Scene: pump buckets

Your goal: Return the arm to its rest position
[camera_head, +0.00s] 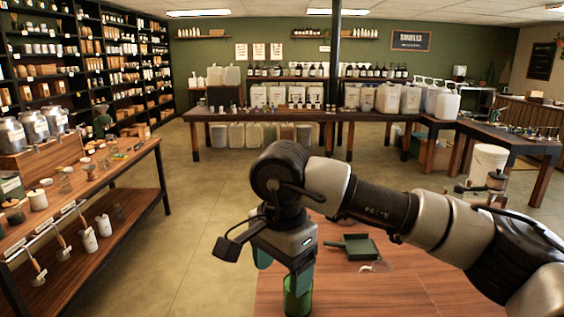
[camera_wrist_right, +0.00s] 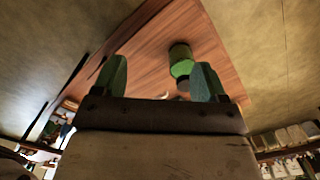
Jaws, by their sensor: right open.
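My right arm comes in from the right in the head view, and its gripper (camera_head: 281,268) points down above the near wooden table. In the right wrist view the two green fingertips of the right gripper (camera_wrist_right: 160,72) stand wide apart with nothing between them. A green cylindrical container (camera_head: 298,297) stands on the table just below the gripper in the head view, partly cut off by the frame edge. A green container also shows in the right wrist view (camera_wrist_right: 180,54), beyond the fingers and nearer the right one. My left gripper is not in view.
A dark green dustpan-like tray (camera_head: 357,246) lies on the near wooden table (camera_head: 400,287), with a small pale item (camera_head: 374,267) beside it. A shelf table (camera_head: 115,165) with jars stands at the left. A long table (camera_head: 270,115) with jugs crosses the back. Open floor lies between.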

